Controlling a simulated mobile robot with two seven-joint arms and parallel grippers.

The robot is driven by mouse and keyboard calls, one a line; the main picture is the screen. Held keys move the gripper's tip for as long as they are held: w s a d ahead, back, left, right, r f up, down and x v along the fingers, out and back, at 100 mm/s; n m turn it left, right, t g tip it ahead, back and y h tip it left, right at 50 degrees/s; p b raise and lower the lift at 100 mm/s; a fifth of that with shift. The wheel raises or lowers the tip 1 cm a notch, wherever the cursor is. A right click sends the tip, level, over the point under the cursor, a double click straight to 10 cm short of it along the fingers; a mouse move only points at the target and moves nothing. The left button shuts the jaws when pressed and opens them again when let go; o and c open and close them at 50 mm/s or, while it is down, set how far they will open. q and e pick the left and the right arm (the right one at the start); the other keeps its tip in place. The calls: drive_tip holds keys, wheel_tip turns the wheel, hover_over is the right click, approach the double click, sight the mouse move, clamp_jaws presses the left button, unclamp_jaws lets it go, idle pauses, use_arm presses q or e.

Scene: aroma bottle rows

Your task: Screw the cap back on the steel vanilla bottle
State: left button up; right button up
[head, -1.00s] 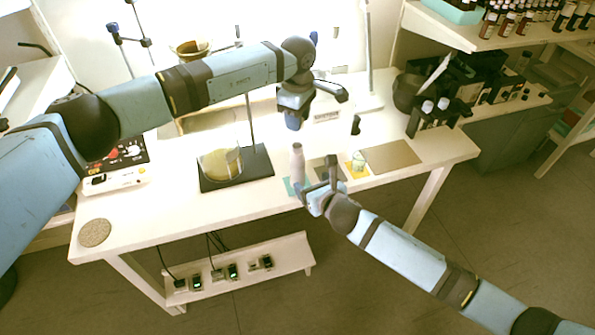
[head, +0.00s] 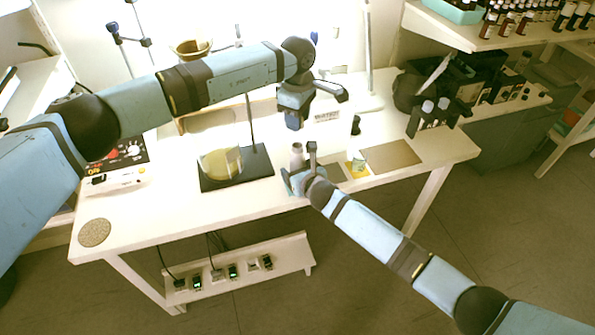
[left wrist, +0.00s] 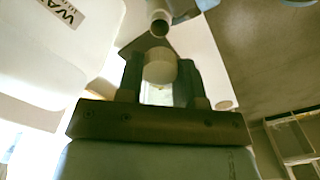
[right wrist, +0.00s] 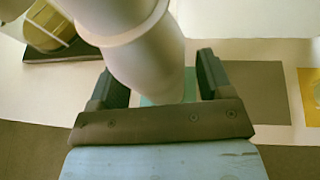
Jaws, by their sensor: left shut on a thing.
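The steel bottle (head: 297,154) stands upright at the table's front, its lower part hidden by my right gripper (head: 292,180). In the right wrist view the bottle (right wrist: 145,55) is between the two fingers of the right gripper (right wrist: 158,82), with gaps at both sides. My left gripper (head: 293,124) is above and behind the bottle. In the left wrist view it is shut on a pale round cap (left wrist: 160,66), and the bottle's dark open mouth (left wrist: 160,24) shows beyond, apart from the cap. The bottle's label is not readable.
A stand with a dark base (head: 250,172) and a round yellow dish (head: 220,163) is left of the bottle. A yellow square (head: 357,172) and a brown mat (head: 391,157) lie right. Dark bottles (head: 428,118) stand at the right end.

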drive_tip(key=c, duration=1.2)
use_arm(q)
drive_tip(key=shift+f, duration=2.45)
use_arm(e)
drive_tip(key=shift+c, duration=0.2)
use_arm(q)
drive_tip(key=shift+f, duration=0.1)
drive_tip(key=shift+f, duration=0.8)
drive_tip(key=shift+f, duration=0.55)
use_arm(e)
clamp_jaws()
